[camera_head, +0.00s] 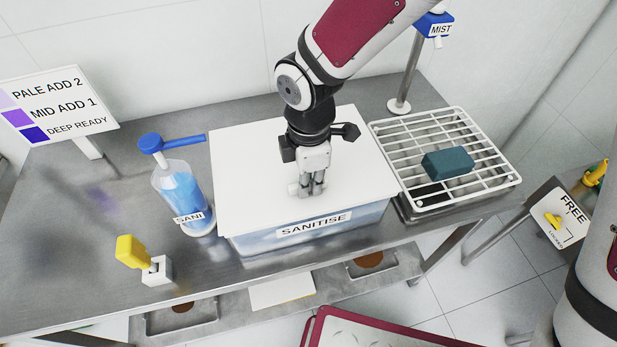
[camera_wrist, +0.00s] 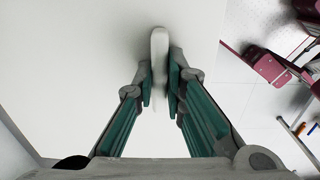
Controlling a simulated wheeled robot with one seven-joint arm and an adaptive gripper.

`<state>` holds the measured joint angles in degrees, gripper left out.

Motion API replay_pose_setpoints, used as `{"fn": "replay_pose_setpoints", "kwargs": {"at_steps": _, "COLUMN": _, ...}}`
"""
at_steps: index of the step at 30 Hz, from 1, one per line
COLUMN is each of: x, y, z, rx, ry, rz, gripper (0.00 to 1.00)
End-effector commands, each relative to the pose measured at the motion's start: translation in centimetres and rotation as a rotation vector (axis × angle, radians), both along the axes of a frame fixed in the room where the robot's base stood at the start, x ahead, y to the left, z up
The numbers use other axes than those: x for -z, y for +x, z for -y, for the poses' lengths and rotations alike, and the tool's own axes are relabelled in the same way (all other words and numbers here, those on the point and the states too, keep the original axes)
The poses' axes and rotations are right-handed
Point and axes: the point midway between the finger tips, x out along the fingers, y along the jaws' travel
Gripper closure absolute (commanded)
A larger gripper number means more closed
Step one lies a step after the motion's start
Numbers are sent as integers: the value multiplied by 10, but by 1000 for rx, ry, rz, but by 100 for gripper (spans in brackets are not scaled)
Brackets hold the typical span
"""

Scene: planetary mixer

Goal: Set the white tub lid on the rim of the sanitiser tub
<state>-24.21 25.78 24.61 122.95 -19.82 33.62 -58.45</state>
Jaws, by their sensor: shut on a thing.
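The white tub lid (camera_head: 250,165) is a flat white sheet lying over the top of the sanitiser tub (camera_head: 258,242). The tub is clear, holds bluish liquid and carries a SANITISE label on its front. My gripper (camera_head: 308,190) points down at the lid's front middle. In the wrist view my gripper (camera_wrist: 160,85) is shut on the lid's pale upright handle (camera_wrist: 159,42), and the lid (camera_wrist: 75,60) fills the left and middle. The lid looks level and covers the tub opening. Whether it touches the rim all round cannot be told.
A blue SANI pump bottle (camera_head: 178,190) stands close left of the tub. A white wire rack (camera_head: 490,172) with a teal block (camera_head: 447,162) is at right. A yellow-handled tool in a white holder (camera_head: 155,270) is at front left. A MIST post (camera_head: 401,90) stands behind the rack.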

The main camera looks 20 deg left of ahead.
Motion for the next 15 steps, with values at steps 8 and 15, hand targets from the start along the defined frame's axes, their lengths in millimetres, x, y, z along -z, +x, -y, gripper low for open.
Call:
{"fn": "replay_pose_setpoints", "kwargs": {"at_steps": 8, "x": 7, "y": 1, "z": 0, "rx": 0, "ry": 0, "rz": 0, "gripper": 100}}
{"fn": "replay_pose_setpoints", "kwargs": {"at_steps": 15, "x": 12, "y": 1, "z": 0, "rx": 1, "ry": 1, "rz": 1, "gripper": 100}}
